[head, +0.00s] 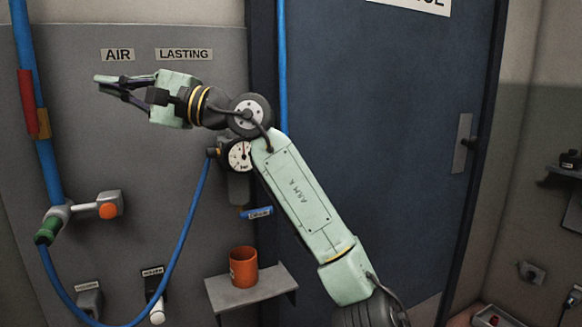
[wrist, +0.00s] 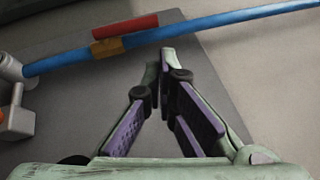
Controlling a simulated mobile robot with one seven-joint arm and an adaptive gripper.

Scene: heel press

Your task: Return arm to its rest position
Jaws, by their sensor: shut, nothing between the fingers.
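My gripper (head: 99,84) is raised at the upper left of the head view, pointing left in front of the grey wall panel. It is just below the AIR label (head: 118,55). Its fingers are together and empty, and in the wrist view its fingertips (wrist: 160,62) meet with nothing between them. My pale green arm (head: 305,200) reaches up from the lower right, bends at the dark elbow joint and continues left to the gripper. The gripper appears apart from the wall fittings.
A blue pipe (head: 38,130) with red and yellow bands runs left of my gripper. Below are a valve with an orange knob (head: 107,210), a hanging blue hose (head: 190,230), and a shelf (head: 262,290) with an orange cup (head: 243,266). A gauge (head: 240,154) sits by my elbow; a dark blue door (head: 400,130) stands behind.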

